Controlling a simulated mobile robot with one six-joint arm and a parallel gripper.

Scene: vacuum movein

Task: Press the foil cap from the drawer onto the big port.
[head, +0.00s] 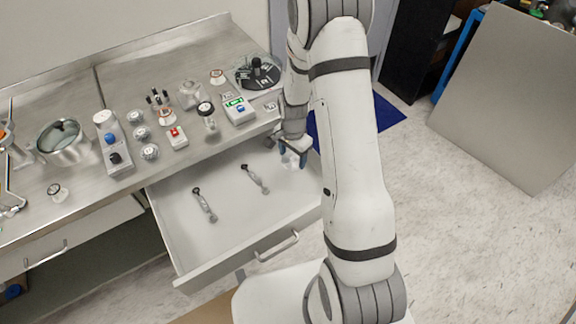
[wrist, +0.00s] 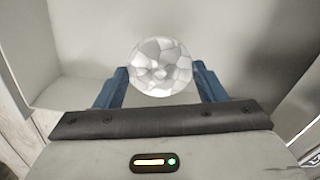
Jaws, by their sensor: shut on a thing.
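The foil cap (wrist: 160,66) is a round, silvery, crinkled disc. My gripper (wrist: 158,84) is shut on it, with a blue finger at each side. In the head view my gripper (head: 293,155) is low over the right back part of the open drawer (head: 231,215), and the cap shows there only as a small pale patch. I cannot tell whether the cap touches the drawer floor. Several round fittings stand on the steel counter (head: 85,190); I cannot tell which is the big port.
Two wrench-like tools (head: 204,204) (head: 255,178) lie in the drawer. The counter holds a steel pot (head: 63,145), a grey control box (head: 112,145), a green-screened box (head: 239,109) and a dark round plate (head: 258,74). The counter edge overhangs the drawer's back.

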